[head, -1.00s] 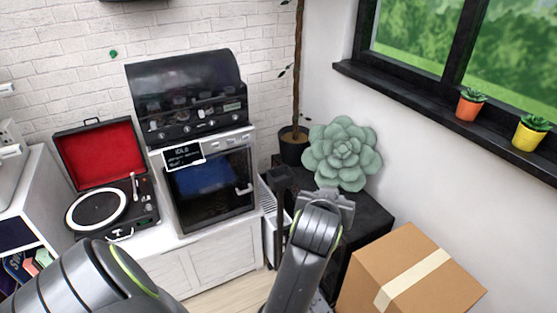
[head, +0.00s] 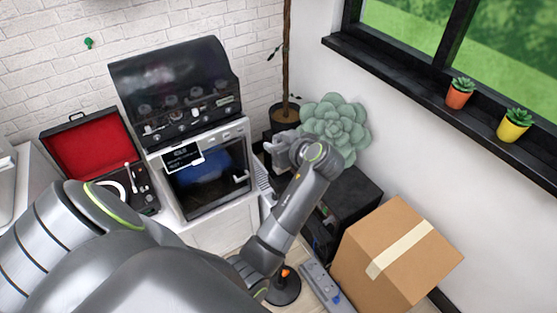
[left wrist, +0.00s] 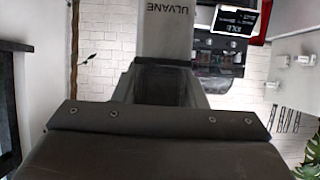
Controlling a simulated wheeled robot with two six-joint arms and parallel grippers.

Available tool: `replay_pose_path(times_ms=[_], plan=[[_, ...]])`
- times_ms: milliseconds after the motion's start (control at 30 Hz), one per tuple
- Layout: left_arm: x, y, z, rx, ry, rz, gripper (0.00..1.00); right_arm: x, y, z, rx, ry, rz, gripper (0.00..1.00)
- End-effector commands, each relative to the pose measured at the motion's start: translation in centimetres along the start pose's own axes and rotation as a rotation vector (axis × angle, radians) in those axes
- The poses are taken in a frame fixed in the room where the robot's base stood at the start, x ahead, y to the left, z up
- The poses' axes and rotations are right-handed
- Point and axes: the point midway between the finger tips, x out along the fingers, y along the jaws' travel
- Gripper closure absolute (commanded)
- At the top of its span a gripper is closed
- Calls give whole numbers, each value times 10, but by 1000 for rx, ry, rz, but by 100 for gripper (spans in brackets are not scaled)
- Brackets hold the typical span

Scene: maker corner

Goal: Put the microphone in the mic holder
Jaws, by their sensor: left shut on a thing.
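My left gripper (head: 280,148) is at the far end of the arm, just left of the succulent and in front of the dark pot. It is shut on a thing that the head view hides. In the left wrist view a grey block marked ULVANE (left wrist: 167,25) rises beyond the dark gripper body; I cannot tell whether it is the microphone. I cannot make out the microphone for sure in either view. The mic holder is not clearly recognisable. A dark round base (head: 283,291) with an orange piece stands low, beside my arm. My right gripper is not in view.
A large succulent (head: 337,128) stands close right of the gripper, above a black cabinet (head: 357,195). A cardboard box (head: 395,255) and a power strip (head: 319,284) are lower right. A glass-fronted machine (head: 210,178) and a record player (head: 90,150) are left.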

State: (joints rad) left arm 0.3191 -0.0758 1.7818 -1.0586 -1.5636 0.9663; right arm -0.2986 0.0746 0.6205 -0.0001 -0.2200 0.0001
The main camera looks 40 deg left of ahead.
Motion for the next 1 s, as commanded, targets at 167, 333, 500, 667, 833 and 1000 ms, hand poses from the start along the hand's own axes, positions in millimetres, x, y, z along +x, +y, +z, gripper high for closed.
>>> replay_pose_path(times_ms=[167,333,500,667,833,1000], plan=[[9,0,16,0,3,2,97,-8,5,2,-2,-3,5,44],[18,0,33,4,1,2,97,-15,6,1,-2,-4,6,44],[26,0,49,1,1,3,97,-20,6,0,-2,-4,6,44],[28,0,52,-2,2,4,97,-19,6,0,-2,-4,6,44],[29,0,53,-2,2,5,97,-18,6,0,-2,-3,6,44],[29,0,54,0,0,4,45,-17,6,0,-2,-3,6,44]])
